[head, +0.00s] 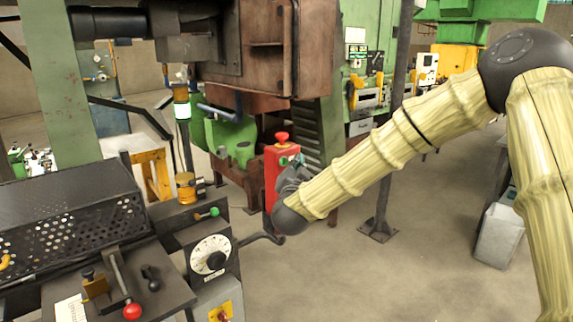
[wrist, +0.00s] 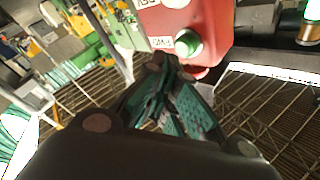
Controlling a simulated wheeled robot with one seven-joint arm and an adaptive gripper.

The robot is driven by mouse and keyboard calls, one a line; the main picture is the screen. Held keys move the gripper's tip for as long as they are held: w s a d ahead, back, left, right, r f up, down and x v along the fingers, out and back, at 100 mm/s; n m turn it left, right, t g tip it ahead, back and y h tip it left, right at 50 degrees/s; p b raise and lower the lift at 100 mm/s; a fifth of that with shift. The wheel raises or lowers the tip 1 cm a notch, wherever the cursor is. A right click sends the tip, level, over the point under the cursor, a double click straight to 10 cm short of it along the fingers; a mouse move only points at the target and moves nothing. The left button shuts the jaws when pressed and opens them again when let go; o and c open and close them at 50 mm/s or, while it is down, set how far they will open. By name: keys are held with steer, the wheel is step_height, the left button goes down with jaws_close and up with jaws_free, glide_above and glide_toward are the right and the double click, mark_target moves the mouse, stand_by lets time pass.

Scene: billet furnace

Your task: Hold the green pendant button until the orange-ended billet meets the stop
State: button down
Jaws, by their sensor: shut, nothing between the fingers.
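The red pendant box (head: 271,170) stands upright in the middle of the head view, with a red mushroom button (head: 282,137) on top. The green button (head: 284,161) is on its face beside my gripper (head: 301,164). In the wrist view the green button (wrist: 188,43) sits on the red pendant box (wrist: 197,15), next to a white label. My gripper (wrist: 165,72) is shut and empty, its dark teal fingers pointing at the box just below and left of the button. I cannot tell whether they touch it. I cannot make out the orange-ended billet or the stop in either view.
A machine with a perforated guard (head: 85,225), a dial (head: 211,257) and a crank handle (head: 262,237) stands at the left front. A grey post (head: 384,190) stands right. Floor between is clear.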

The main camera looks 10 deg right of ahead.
stand_by(0.3)
steer(key=s+d, duration=0.2)
steer(key=s, duration=0.2)
steer(key=shift+s+d+b, duration=0.1)
steer(key=shift+d+b, duration=0.3)
stand_by(0.3)
